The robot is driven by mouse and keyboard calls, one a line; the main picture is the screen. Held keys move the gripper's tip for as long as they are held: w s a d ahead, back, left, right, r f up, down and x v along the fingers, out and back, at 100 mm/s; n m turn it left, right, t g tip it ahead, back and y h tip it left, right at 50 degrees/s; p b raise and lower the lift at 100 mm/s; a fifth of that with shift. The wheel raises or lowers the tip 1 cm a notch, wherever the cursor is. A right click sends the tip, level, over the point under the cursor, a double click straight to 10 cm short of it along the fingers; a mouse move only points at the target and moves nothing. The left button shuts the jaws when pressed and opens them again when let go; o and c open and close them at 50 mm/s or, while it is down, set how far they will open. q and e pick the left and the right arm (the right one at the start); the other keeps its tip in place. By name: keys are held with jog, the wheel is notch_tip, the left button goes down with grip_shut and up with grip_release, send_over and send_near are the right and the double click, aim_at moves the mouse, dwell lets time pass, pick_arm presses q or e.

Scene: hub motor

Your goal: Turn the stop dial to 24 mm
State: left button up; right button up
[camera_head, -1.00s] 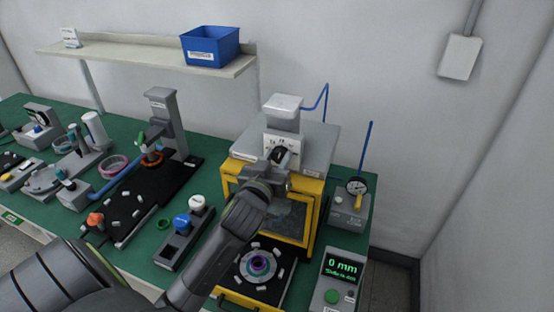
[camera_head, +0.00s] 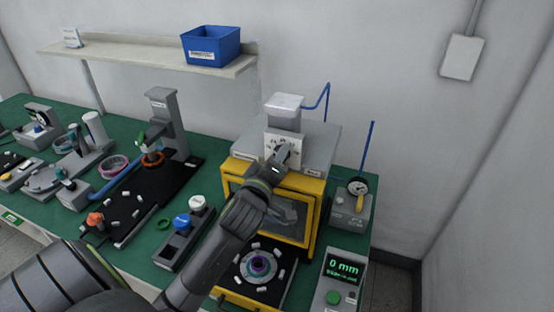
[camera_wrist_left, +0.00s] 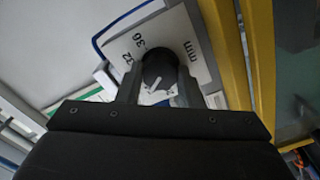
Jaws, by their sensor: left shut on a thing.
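The stop dial (camera_wrist_left: 160,70) is a round black knob with a white pointer line. It sits on a white scale plate (camera_wrist_left: 196,40) marked 32, 36 and mm; other numbers are hidden by the fingers. In the left wrist view, my left gripper (camera_wrist_left: 158,85) has one finger on each side of the knob and is shut on it. The pointer points to the lower left in that view; the mark it meets is hidden. In the head view, my left gripper (camera_head: 280,160) is at the scale plate (camera_head: 279,142) on the front of the yellow-framed press (camera_head: 231,190). My right gripper is not in view.
A readout box (camera_head: 340,278) at the front right shows 0 mm. A ringed part (camera_head: 258,264) lies below the press opening.

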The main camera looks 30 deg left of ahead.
pick_arm(q)
jog(key=shift+n, duration=0.6)
jog(key=o, duration=1)
jog(key=shift+c, duration=0.2)
jog(key=shift+s, duration=0.1)
jog(key=p+v, duration=0.2)
jog(key=v, duration=1.5)
jog(key=shift+s+f, duration=0.1)
